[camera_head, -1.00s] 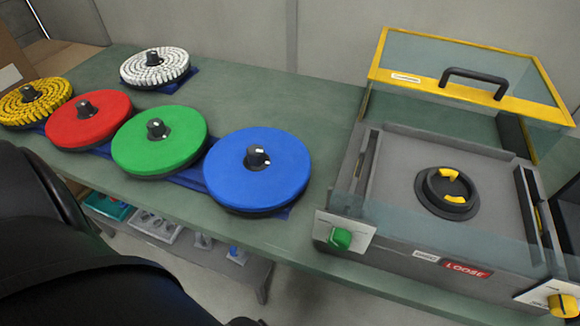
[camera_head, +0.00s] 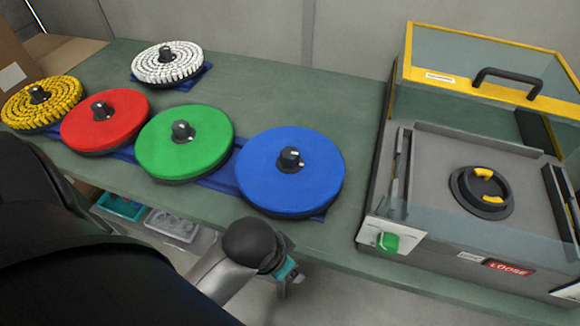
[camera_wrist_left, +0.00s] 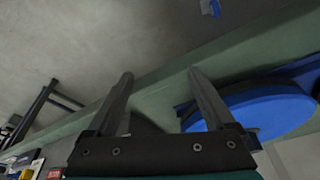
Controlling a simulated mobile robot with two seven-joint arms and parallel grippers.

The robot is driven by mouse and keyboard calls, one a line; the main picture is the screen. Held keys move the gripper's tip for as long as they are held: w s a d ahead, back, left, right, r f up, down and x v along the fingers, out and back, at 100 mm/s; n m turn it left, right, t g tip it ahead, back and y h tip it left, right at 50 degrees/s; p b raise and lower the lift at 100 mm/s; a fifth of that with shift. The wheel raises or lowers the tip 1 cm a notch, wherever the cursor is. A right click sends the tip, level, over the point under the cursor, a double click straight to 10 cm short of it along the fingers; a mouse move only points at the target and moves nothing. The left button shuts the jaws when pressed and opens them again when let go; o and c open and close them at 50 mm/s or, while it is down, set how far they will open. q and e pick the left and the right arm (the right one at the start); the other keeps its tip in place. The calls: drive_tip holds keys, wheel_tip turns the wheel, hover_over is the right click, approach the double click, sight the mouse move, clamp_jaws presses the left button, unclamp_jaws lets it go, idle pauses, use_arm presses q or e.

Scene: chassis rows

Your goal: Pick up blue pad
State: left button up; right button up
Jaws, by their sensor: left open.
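The blue pad (camera_head: 262,182) is a round disc with a black knob on top. It lies on the workbench (camera_head: 310,95) at the right end of the row of pads. My left arm comes in from the left, and its wrist end is below the bench's front edge, lower in the picture than the blue pad. In the wrist view my left gripper (camera_wrist_left: 160,75) is open with nothing between its fingers. The blue pad (camera_wrist_left: 270,112) shows there at the right, beyond the right finger and apart from it. My right gripper is not in view.
Green (camera_head: 160,155), red (camera_head: 100,130) and yellow (camera_head: 30,110) pads sit left of the blue one, and a white pad (camera_head: 168,60) sits behind. A grey machine (camera_head: 440,165) with a raised, yellow-framed clear cover (camera_head: 480,65) stands at the right. A shelf lies below the bench.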

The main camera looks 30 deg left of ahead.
use_arm(q)
drive_tip(key=w+d+m, duration=0.1)
drive_tip(key=w, duration=0.1)
drive_tip(key=w+r+m, duration=0.1)
drive_tip(key=w, duration=0.1)
drive_tip(key=w+d+m+h, duration=0.1)
drive_tip(key=w+m, duration=0.1)
drive_tip(key=shift+w+d+r, duration=0.3)
drive_tip(key=shift+r, duration=0.05)
drive_tip(key=w+a+r+m+g, duration=0.1)
drive_tip(key=w+r+m+g, duration=0.1)
drive_tip(key=w+r+m, duration=0.3)
drive_tip(key=m+g+y, duration=0.1)
drive_tip(key=m+y, duration=0.1)
approach(290, 153)
drive_tip(key=f, duration=0.1)
drive_tip(key=f+b, duration=0.1)
drive_tip(key=f, duration=0.3)
drive_tip(key=shift+w+a+b, duration=0.2)
drive_tip(key=shift+w+b, duration=0.15)
drive_tip(key=shift+w, duration=0.05)
wheel_tip(290, 153, down, 5)
drive_tip(key=shift+s+f+b, duration=0.2)
drive_tip(key=shift+b, duration=0.4)
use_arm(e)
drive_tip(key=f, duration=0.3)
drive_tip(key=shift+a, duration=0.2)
